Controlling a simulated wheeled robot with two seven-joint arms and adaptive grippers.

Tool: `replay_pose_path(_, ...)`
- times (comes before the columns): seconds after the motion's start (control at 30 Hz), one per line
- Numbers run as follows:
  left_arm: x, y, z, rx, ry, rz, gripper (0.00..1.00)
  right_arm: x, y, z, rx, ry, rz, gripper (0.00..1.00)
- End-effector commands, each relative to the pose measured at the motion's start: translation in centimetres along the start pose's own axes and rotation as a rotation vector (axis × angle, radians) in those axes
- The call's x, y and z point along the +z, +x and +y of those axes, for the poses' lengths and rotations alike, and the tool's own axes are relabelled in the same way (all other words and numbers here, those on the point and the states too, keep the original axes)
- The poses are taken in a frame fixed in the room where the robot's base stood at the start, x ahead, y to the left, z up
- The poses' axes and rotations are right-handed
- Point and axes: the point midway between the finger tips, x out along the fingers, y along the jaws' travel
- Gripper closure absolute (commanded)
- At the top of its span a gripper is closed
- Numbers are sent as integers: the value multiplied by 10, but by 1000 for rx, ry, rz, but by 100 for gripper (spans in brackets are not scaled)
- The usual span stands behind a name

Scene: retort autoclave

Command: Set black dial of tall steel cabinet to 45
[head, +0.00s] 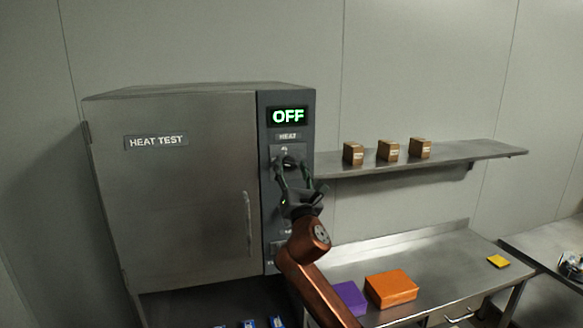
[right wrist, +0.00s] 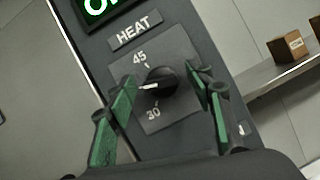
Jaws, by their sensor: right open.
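The tall steel cabinet (head: 180,200) stands at the left with its door shut and a "HEAT TEST" label. Its dark control panel (head: 268,240) shows a green "OFF" display (head: 288,116). The black dial (right wrist: 160,82) sits on a grey plate under the "HEAT" label, with marks 45 above and 30 below. Its white pointer (right wrist: 149,87) points left, between the two marks. My right gripper (head: 291,166) is open in front of the panel; in the right wrist view its green-padded fingers (right wrist: 168,92) stand either side of the dial, apparently not gripping it. My left gripper is not in view.
A wall shelf (head: 470,153) right of the cabinet holds three small brown boxes (head: 389,150). Below, a steel table (head: 430,255) carries an orange box (head: 391,288), a purple box (head: 350,297) and a yellow item (head: 497,261). The cabinet's door handle (head: 247,224) is left of my arm.

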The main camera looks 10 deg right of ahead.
Motion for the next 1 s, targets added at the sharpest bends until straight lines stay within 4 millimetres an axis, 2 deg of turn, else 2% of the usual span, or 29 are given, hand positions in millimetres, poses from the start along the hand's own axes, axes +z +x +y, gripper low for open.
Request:
replay_pose_path(0.07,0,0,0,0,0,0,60,0,0,0,0,0,0,53)
replay_pose_path(0.67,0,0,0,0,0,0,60,0,0,0,0,0,0,94)
replay_pose_path(1.0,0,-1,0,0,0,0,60,0,0,0,-21,51,1,94)
